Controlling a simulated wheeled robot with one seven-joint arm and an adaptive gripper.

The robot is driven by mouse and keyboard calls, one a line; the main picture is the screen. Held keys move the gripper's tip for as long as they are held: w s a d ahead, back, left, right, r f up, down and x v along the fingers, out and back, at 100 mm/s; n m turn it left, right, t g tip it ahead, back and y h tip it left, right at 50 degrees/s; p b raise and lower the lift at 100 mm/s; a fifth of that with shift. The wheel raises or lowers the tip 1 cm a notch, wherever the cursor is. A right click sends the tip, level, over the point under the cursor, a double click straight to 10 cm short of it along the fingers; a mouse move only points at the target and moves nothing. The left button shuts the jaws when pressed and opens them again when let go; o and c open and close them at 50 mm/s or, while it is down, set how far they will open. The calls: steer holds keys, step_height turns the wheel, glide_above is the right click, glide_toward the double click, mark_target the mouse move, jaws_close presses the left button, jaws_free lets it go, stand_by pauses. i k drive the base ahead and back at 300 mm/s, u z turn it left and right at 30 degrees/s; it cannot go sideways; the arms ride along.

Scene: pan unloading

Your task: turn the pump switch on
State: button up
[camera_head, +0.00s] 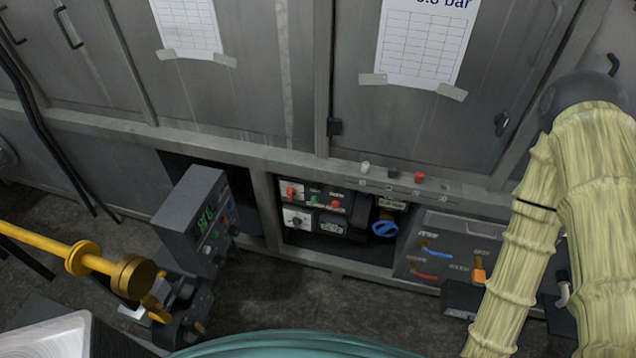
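A recessed control panel (332,187) sits low in the grey cabinet front, near the middle of the head camera view. It carries a red rotary knob (291,192), a green button (314,199) and a red button (335,204). Below them is a white plate with a dark knob (297,221). The labels are too small to read, so I cannot tell which control is the pump switch or its setting. My arm, in a pale yellow sleeve, bends down at the right, apart from this panel. My gripper is not in view.
A blue valve handle (385,228) is right of the knobs. A panel with blue, red and orange levers (479,271) is further right. Small buttons (419,177) line the ledge above.

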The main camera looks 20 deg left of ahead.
mark_target(292, 192)
steer(key=u, duration=3.6)
steer(key=k, duration=0.75)
steer(key=z, duration=1.75)
